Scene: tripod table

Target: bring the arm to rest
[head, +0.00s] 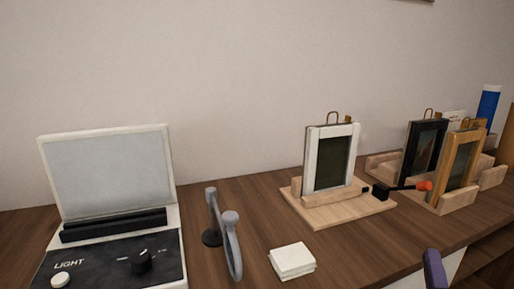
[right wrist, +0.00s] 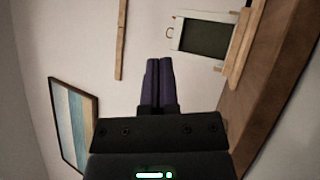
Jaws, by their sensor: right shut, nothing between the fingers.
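My right gripper (right wrist: 158,66) shows in the right wrist view with its two dark purple fingers together and nothing between them. In the head view only a purple part of the right gripper (head: 434,268) shows at the bottom right, in front of the table (head: 365,243). It looks apart from the things on the table. My left gripper is not in view.
A light box (head: 105,170) with a raised lid stands at the left. A grey curved stand (head: 233,250) and a white block (head: 292,261) are near the middle. A white framed panel (head: 315,170), a black frame (head: 412,150) and a wooden frame (head: 460,165) stand to the right.

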